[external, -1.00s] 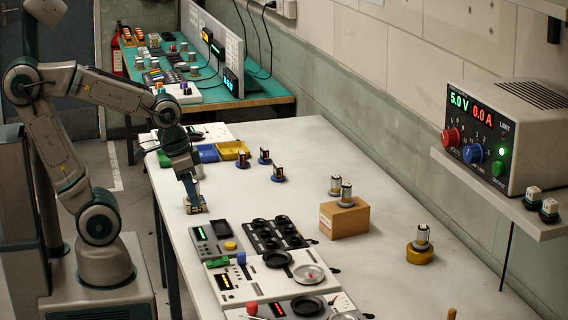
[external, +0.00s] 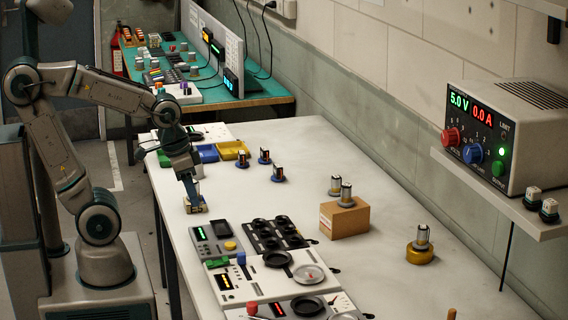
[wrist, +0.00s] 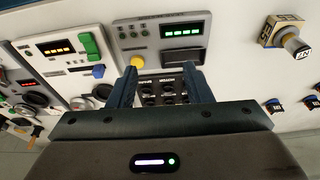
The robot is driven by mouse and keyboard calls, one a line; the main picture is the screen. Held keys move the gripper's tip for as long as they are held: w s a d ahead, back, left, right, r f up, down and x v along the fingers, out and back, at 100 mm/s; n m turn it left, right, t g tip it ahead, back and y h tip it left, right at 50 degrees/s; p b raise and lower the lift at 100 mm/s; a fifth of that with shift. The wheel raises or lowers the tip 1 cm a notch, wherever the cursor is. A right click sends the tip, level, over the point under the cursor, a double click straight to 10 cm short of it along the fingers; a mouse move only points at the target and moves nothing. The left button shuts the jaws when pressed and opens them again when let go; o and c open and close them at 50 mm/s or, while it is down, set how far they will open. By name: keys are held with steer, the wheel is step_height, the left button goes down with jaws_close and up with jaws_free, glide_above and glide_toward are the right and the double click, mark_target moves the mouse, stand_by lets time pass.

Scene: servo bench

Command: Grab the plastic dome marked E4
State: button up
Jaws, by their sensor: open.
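My gripper (external: 193,196) hangs low over the left edge of the bench, behind the grey panel. In the wrist view its two fingers (wrist: 160,80) are apart with nothing between them. No marking E4 can be read in any view, so I cannot tell which thing is the dome. A small yellowish block with a silver cylinder (wrist: 285,38) lies at the upper right of the wrist view, outside the fingers. A yellowish block (external: 196,209) shows at the fingertips in the external view.
A grey panel (external: 208,246) with a green display, a black socket tray (external: 275,236) and a white panel (external: 240,291) fill the near bench.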

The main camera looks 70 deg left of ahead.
steer(key=shift+o, duration=0.3)
steer(key=o, duration=0.7)
steer(key=w+a+r+n+g+p, duration=0.15)
steer(key=w+a+n, duration=0.35)
steer(key=a, duration=0.5)
steer(key=w+a+r+n, duration=0.3)
steer(key=w+a, duration=0.4)
steer(key=a, duration=0.3)
steer(key=s+a+f+n+p, duration=0.1)
steer(key=a+n, duration=0.1)
steer(key=a, duration=0.6)
steer(key=s+a+f+n+g, duration=0.1)
steer(key=s+a+f+n, duration=0.15)
steer(key=a, duration=0.65)
steer(key=s+a+n+p, duration=0.1)
steer(key=a+n, duration=0.2)
steer(key=a, duration=0.5)
steer(key=f, duration=0.8)
steer(key=shift+w+a+f, duration=0.1)
steer(key=shift+w+a, duration=0.05)
steer(key=shift+w, duration=0.15)
steer(key=shift+w+d+f+p, duration=0.1)
steer(key=shift+f+p, duration=0.25)
steer(key=shift+f, duration=1.05)
steer(key=shift+w+d+f+p, duration=0.1)
steer(key=shift+f+p, duration=0.25)
steer(key=shift+f, duration=1.05)
